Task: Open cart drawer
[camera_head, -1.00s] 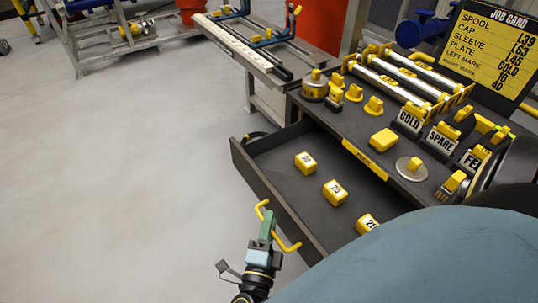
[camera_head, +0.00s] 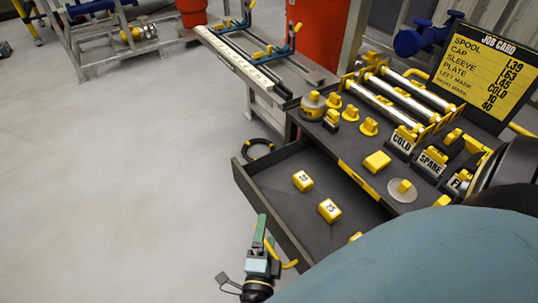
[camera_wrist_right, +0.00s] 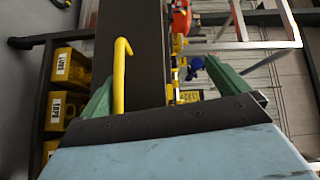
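The cart drawer (camera_head: 247,178) stands pulled out from the dark cart (camera_head: 319,137), with yellow blocks inside. Its yellow handle (camera_head: 289,265) is partly hidden behind my right gripper (camera_head: 262,232) at the drawer's front. In the right wrist view, the green fingers of the right gripper (camera_wrist_right: 162,90) are spread wide. The yellow handle (camera_wrist_right: 119,80) rises between them, nearer the left finger, with the dark drawer front (camera_wrist_right: 146,55) behind it. The fingers are not closed on it. My left gripper is not in view.
Yellow-marked parts and silver bars lie on the cart top, with a job card board (camera_head: 488,70) at the back. A rail bench (camera_head: 262,72) stands beyond the drawer. The floor (camera_head: 120,190) left of the drawer is clear. My teal arm link covers the lower right.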

